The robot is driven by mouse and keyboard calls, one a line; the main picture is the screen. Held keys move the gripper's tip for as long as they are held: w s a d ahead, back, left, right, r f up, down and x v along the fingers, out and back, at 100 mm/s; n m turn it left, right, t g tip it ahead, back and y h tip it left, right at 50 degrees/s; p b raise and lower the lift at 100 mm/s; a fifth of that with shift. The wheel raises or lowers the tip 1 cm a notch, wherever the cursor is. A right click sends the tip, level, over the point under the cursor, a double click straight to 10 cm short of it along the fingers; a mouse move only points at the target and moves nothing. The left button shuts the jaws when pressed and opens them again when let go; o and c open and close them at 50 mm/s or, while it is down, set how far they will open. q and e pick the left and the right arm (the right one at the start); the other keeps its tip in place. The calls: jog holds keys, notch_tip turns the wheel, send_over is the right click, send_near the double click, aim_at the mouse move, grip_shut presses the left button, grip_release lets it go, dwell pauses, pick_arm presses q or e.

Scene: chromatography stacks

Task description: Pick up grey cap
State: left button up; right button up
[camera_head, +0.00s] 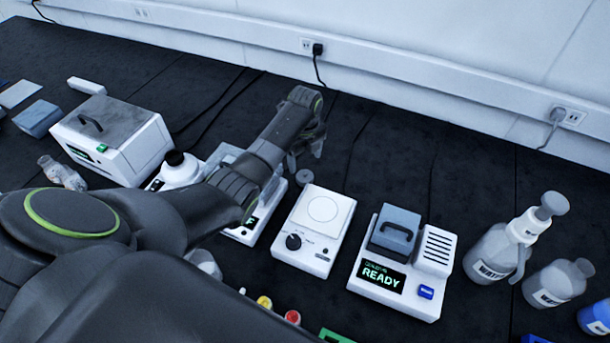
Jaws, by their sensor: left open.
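My left arm reaches in from the lower left across the bench. My left gripper (316,144) is at its far end, pointing down, open, with nothing seen between its fingers. A small round grey piece (304,177), which looks like the grey cap, lies on the dark bench just below and slightly left of the fingertips. It appears apart from them, but the exact gap is hard to tell. Part of the area beside it is hidden by my arm. My right gripper is not in view.
A white stirrer plate (318,243) stands just in front of the grey piece. A device reading READY (405,267) and wash bottles (490,255) are to the right. A white box with a grey lid (120,150) is at left. The bench behind is mostly clear, with cables.

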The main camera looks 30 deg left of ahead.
aim_at(305, 172)
pick_arm(q)
jog(key=shift+s+d+f+p, duration=0.1)
jog(key=shift+s+f+p, duration=0.1)
jog(key=shift+f, duration=1.35)
jog(key=shift+s+d+f+p, duration=0.1)
jog(key=shift+s+f+p, duration=0.1)
jog(key=shift+f, duration=1.3)
jog(key=c, duration=1.1)
jog(key=shift+r, duration=0.15)
